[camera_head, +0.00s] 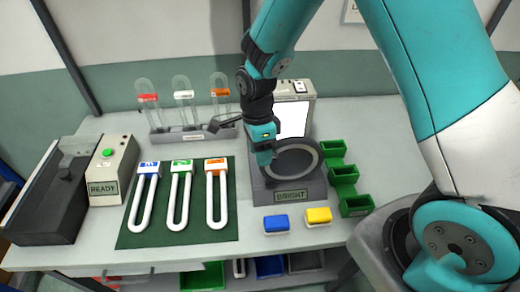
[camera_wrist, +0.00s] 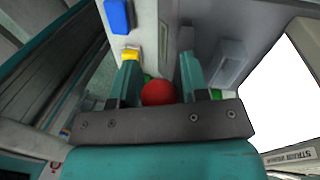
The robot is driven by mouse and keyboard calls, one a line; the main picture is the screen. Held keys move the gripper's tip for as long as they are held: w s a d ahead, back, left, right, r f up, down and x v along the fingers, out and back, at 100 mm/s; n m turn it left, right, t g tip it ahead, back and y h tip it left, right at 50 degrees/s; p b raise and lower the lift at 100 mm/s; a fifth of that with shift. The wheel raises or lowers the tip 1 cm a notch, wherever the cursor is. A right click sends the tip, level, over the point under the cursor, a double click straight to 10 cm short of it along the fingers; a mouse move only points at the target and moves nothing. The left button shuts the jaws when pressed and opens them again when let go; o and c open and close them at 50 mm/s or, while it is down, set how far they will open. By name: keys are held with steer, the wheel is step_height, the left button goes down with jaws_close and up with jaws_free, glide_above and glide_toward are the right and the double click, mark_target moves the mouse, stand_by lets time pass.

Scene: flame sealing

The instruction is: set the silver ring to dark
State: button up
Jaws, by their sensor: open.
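The silver ring (camera_head: 316,150) surrounds a dark disc on top of a low dark grey box (camera_head: 313,189), whose front label reads BRIGHT. My gripper (camera_head: 264,158) points down over the left edge of the box, beside the ring's left side; I cannot tell whether it touches anything. In the wrist view my gripper (camera_wrist: 158,78) is open, with its two teal fingers apart. A round red thing (camera_wrist: 158,93) shows between the fingers, and I cannot tell whether they touch it. The ring is not clearly seen in the wrist view.
A lit white screen (camera_head: 293,120) stands behind the ring. Green bins (camera_head: 345,174) are to the right; a blue block (camera_head: 276,223) and a yellow block (camera_head: 318,215) lie in front. A green mat (camera_head: 151,238) with U-shaped tubes and a tube rack (camera_head: 172,136) are left.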

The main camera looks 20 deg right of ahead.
jaws_close()
steer(key=shift+r, duration=0.1)
